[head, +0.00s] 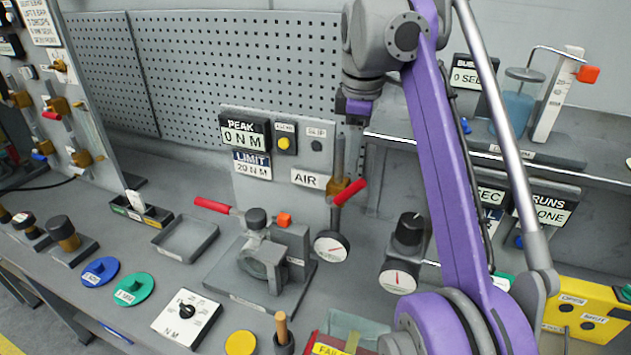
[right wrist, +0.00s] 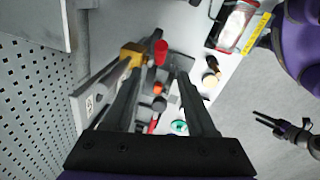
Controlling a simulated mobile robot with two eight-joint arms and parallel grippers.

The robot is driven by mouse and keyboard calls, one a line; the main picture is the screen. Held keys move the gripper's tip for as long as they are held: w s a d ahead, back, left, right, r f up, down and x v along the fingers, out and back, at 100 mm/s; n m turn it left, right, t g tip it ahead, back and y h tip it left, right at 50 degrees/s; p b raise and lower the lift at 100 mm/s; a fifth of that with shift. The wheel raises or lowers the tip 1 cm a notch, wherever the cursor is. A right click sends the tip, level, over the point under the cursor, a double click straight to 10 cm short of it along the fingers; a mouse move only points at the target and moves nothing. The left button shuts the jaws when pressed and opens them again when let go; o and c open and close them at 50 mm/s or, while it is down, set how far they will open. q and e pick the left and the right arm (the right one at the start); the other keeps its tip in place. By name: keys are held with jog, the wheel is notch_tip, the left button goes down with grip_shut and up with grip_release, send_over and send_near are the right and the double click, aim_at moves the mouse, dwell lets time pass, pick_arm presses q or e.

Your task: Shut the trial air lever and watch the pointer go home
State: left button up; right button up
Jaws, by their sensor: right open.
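The air lever has a red handle (head: 350,193) slanting up to the right from a brass valve (head: 336,187), beside the AIR label (head: 308,179). The red handle (right wrist: 161,51) and brass valve (right wrist: 132,52) also show in the right wrist view. My right gripper (head: 358,106) is above the valve; its jaws are unclear in the head view. In the right wrist view it (right wrist: 160,75) is open and empty, with the valve and handle beyond its fingertips. The actuator (head: 262,257) has an orange block (head: 284,219) on top. A dark two-pronged gripper (right wrist: 266,119), seemingly my left, is small there.
A round gauge (head: 332,247) stands below the lever; another gauge (head: 398,279) is to its right. A second red handle (head: 212,205) sticks out left of the actuator. The PEAK display (head: 244,134) reads 0 N M. A grey tray (head: 186,255) is empty.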

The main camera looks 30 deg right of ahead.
aim_at(355, 183)
jog(key=f, duration=0.1)
jog(key=f+b, duration=0.1)
jog(key=d+f, duration=0.1)
jog(key=f, duration=0.1)
jog(key=shift+s+b, duration=0.25)
jog(key=shift+b, duration=0.1)
jog(key=f, duration=0.4)
jog(key=w+f+b, duration=0.1)
jog(key=f, duration=0.1)
jog(key=shift+d, duration=0.25)
pick_arm(q)
jog(key=s+f, duration=0.1)
jog(key=f, duration=0.1)
jog(key=s+f, duration=0.2)
jog(key=shift+a, duration=0.15)
pick_arm(e)
jog(key=shift+w, duration=0.1)
grip_shut()
